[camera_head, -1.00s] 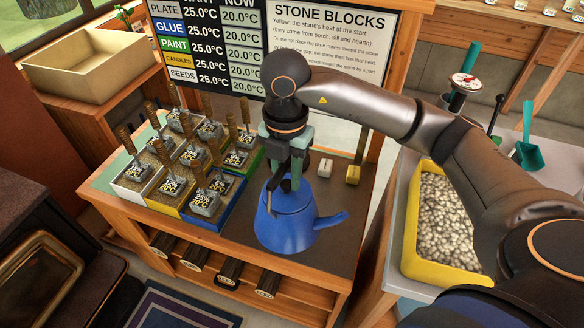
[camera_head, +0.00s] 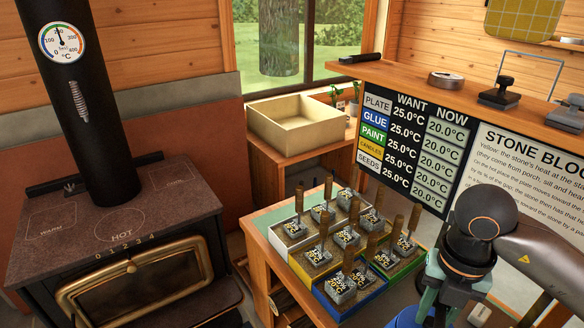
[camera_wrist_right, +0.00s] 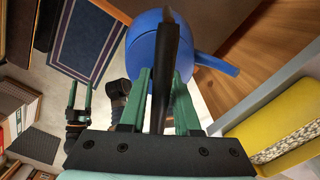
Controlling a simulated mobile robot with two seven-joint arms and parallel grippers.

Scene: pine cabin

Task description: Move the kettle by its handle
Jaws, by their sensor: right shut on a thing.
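The blue kettle (camera_wrist_right: 200,35) shows in the right wrist view, its spout pointing right. Its dark handle (camera_wrist_right: 165,70) runs between the green fingers of my right gripper (camera_wrist_right: 162,80), which is shut on it. In the head view only a sliver of the blue kettle (camera_head: 404,319) shows at the bottom edge, beside my right gripper (camera_head: 432,312), whose fingertips are mostly cut off. I cannot tell whether the kettle's base touches the bench. My left gripper (camera_wrist_right: 81,95) shows at the left of the right wrist view, empty, its fingers apart.
Trays of labelled stone blocks (camera_head: 318,288) with upright handles stand on the bench, left of the kettle. A dark stove (camera_head: 110,215) with a flat top stands at left. A cream box (camera_head: 297,128) sits behind. A yellow pebble tray (camera_wrist_right: 275,130) is at right.

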